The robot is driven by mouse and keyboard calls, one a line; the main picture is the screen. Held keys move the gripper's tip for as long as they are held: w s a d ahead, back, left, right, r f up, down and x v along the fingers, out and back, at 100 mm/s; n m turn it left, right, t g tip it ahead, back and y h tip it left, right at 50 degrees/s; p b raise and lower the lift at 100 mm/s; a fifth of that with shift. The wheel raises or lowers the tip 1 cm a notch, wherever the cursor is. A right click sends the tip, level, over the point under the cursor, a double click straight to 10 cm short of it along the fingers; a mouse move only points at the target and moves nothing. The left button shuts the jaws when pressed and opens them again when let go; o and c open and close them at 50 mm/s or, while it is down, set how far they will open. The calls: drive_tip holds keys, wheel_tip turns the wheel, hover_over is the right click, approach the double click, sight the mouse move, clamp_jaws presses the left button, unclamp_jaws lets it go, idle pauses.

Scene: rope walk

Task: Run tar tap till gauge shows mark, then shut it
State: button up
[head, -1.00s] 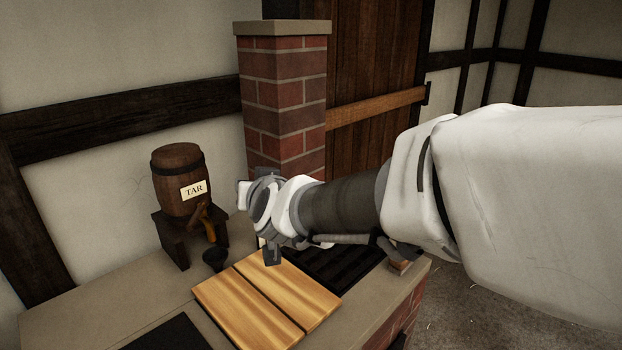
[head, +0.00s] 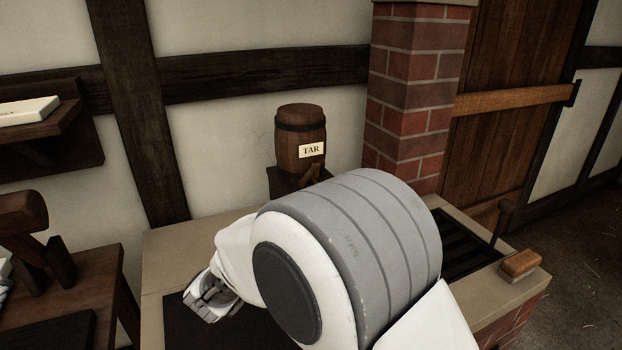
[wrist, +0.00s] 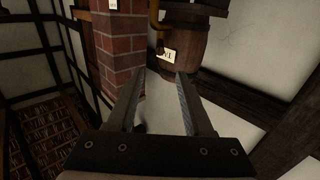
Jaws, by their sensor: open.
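The dark wooden tar barrel (head: 297,128) stands on a dark stand (head: 284,181) at the back of the counter, with a TAR label (head: 311,150) on its front. Its brown tap (head: 312,173) shows only in part above my arm, which hides the rest. In the wrist view the barrel (wrist: 186,42) appears upside down at the top, with the tap (wrist: 154,32) beside its label. My gripper (wrist: 160,74) is open and empty, its fingers pointing toward the barrel, apart from it. I cannot make out the gauge or the tap handle's setting.
A brick pillar (head: 415,90) rises right of the barrel. A black grate (head: 462,238) and a wooden-backed block (head: 521,263) lie on the counter's right. A wall shelf (head: 60,130) holds a white block at left. A dark slab (head: 185,325) lies in front.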

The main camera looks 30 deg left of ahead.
sight(306, 175)
drive_tip(key=w, duration=0.5)
drive_tip(key=w+a, duration=0.1)
drive_tip(key=w, duration=0.4)
drive_tip(key=w+b, duration=0.1)
drive_tip(key=w, duration=0.4)
drive_tip(key=shift+w+a, duration=0.3)
drive_tip(key=shift+a, duration=0.05)
clamp_jaws()
idle(0.6)
